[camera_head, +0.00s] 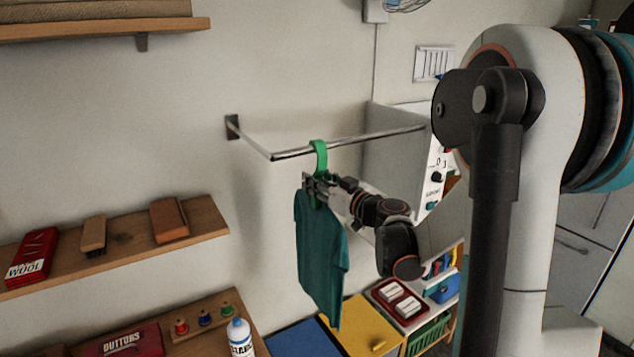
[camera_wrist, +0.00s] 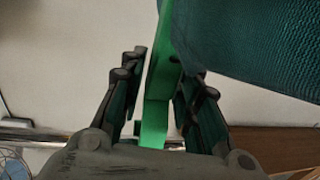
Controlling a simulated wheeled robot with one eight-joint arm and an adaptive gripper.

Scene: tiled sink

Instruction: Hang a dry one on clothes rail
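A teal shirt (camera_head: 320,255) hangs on a green hanger (camera_head: 318,158). The hanger's top is at the metal clothes rail (camera_head: 350,143), near the rail's front left corner; whether its hook rests on the bar I cannot tell. My gripper (camera_head: 312,187) is at the hanger just below the rail. The shirt (camera_wrist: 250,40) fills the upper right there, and the rail (camera_wrist: 30,137) shows at lower left.
A wooden wall shelf (camera_head: 125,250) at left holds a red wool box (camera_head: 33,257) and brushes. Below stand a white bottle (camera_head: 240,338), a yellow lid (camera_head: 365,328) and a blue one (camera_head: 300,340). A white box with knobs (camera_head: 405,165) is behind the rail's right end.

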